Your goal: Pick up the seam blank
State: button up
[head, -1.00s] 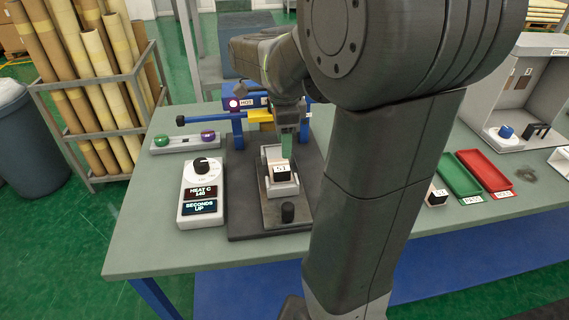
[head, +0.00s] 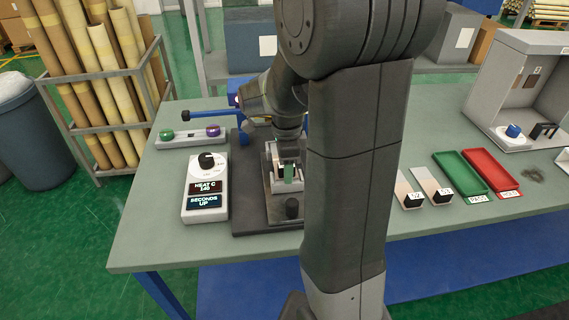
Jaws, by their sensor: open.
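My gripper (head: 289,174), with a green finger showing, is open and low over the light-coloured holder (head: 269,162) on the dark base plate of the heat press. The seam blank in that holder, a pale piece with a black labelled block, is now mostly hidden behind my gripper. I cannot tell whether the fingers touch it. Two similar pale strips with black labelled end blocks, one to the left (head: 404,188) and one to the right (head: 429,181), lie on the bench right of my arm.
A heat controller (head: 206,188) reading 140 and "SECONDS UP" stands left of the press. A box with green and purple buttons (head: 190,136) sits behind it. A green tray (head: 462,176), a red tray (head: 491,172) and a grey booth (head: 525,85) are at right. My arm hides the bench centre.

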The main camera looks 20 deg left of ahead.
grip_shut()
jog(key=shift+r, duration=0.15)
